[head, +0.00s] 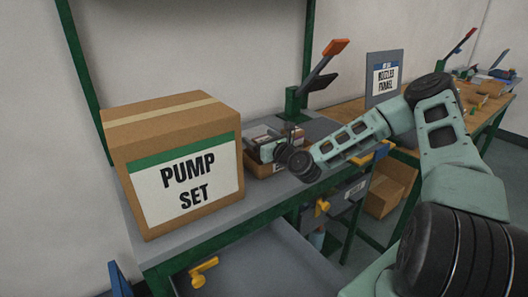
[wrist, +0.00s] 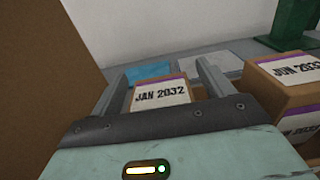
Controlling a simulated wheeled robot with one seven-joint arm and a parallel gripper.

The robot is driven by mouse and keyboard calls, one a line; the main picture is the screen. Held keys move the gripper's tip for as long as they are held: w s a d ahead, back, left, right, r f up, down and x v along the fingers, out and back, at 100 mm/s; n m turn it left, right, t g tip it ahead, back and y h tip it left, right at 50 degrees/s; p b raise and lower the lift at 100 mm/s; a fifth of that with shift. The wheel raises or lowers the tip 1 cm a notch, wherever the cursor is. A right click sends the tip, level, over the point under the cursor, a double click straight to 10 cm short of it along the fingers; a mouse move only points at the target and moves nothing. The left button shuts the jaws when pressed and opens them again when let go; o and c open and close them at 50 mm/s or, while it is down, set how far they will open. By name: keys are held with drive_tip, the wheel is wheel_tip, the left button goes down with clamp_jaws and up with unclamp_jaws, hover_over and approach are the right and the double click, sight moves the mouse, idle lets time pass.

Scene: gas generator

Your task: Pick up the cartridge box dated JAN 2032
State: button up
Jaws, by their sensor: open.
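The cartridge box dated JAN 2032 (wrist: 161,93) is a small brown box with a white label and a purple stripe. In the wrist view it shows between the two fingers of my gripper (wrist: 167,83), which is open. Its lower part is hidden behind the gripper body, and I cannot tell whether the fingers touch it. In the head view my gripper (head: 268,146) is low over the bench beside the PUMP SET box, and the dated box cannot be made out there.
The large PUMP SET carton (head: 180,165) stands close on the left. A green post with an orange-tipped lever (head: 318,80) rises behind. Grey bench surface (head: 315,127) shows beyond.

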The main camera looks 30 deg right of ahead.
drive_tip(key=c, duration=1.1)
